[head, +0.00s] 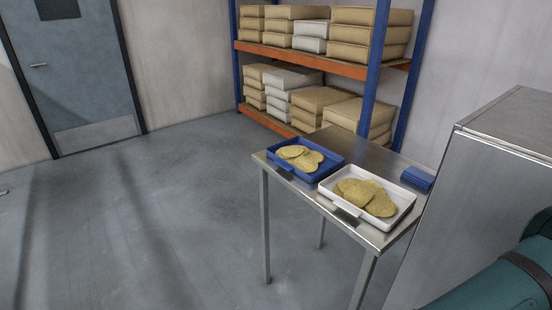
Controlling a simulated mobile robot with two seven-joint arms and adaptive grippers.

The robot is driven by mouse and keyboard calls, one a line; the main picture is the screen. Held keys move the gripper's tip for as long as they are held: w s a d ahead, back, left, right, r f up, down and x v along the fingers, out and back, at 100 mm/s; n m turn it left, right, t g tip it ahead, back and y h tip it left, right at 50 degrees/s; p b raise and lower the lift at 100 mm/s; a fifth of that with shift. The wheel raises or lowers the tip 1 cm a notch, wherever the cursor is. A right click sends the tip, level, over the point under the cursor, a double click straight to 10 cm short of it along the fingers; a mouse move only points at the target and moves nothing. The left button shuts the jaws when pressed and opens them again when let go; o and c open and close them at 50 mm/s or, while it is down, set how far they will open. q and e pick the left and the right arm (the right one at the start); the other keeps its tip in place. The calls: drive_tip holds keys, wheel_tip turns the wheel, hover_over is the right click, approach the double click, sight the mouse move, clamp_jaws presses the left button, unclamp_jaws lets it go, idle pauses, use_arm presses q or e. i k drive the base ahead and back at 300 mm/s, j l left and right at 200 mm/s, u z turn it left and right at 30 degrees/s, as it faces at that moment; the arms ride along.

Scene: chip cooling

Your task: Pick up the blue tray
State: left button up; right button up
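The blue tray (311,177) lies flat on a small steel table (362,154), near its left end. It is a shallow tray with several round yellow-brown chips (300,156) in it. A dark tab (284,174) shows at its front edge. Neither gripper is in view, so I cannot see whether they are open or shut.
A white tray (393,219) with chips stands close to the right of the blue one. A small blue item (417,178) lies at the table's right end. A steel cabinet (490,215) blocks the right; shelves (330,66) stand behind. Floor (180,220) to the left is clear.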

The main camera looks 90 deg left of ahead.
sight(312, 162)
drive_tip(key=u, duration=2.85)
drive_tip(key=j+z, duration=0.1)
drive_tip(key=z, duration=0.35)
drive_tip(key=j+z, duration=0.2)
drive_tip(key=z, duration=0.15)
drive_tip(key=j+z, duration=0.5)
drive_tip(key=z, duration=0.15)
drive_tip(key=k+j+z, duration=0.1)
drive_tip(key=j+z, duration=0.3)
drive_tip(key=j, duration=0.55)
